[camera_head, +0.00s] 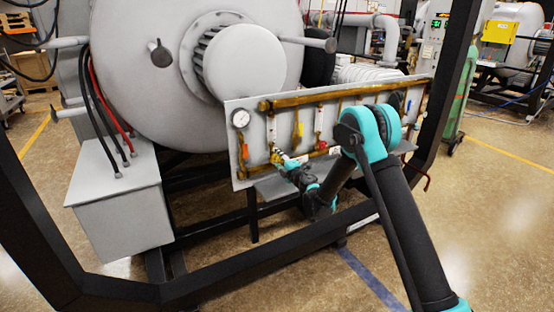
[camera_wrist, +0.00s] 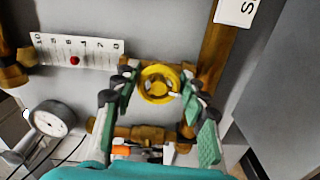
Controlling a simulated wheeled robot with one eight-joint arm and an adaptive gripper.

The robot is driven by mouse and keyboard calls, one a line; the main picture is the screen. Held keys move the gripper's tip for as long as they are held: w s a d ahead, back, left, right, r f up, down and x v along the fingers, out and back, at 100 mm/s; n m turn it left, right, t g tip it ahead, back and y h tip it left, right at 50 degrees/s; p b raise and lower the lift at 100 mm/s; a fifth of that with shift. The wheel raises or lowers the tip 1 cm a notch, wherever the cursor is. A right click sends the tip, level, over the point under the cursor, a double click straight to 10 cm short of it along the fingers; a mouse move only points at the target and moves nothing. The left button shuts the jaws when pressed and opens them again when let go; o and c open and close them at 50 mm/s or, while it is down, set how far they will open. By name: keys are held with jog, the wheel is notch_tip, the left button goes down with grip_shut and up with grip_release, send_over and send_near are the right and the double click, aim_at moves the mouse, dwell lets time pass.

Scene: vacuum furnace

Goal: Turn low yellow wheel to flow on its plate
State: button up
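The low yellow wheel (camera_wrist: 160,84) is in the middle of the wrist view, with a small white mark at its lower right. My gripper (camera_wrist: 159,98) has one finger on each side of the wheel, with green pads facing it. The fingers are apart; narrow gaps seem to show between pads and rim, and contact is not clear. In the head view my gripper (camera_head: 289,164) is at the lower left of the valve panel, and the wheel is mostly hidden there. A white label (camera_wrist: 236,10) with an "S" is cut off at the top right; no flow mark is readable.
A white numbered scale (camera_wrist: 75,52) with a red dot and a round gauge (camera_wrist: 48,119) lie left of my gripper. Brass pipe (camera_wrist: 140,133) and an orange-handled part (camera_wrist: 121,150) are just below. The grey panel (camera_head: 240,160) also carries several other valves.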

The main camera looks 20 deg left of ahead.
jog(key=o, duration=0.3)
jog(key=shift+o, duration=0.2)
jog(key=v, duration=1.2)
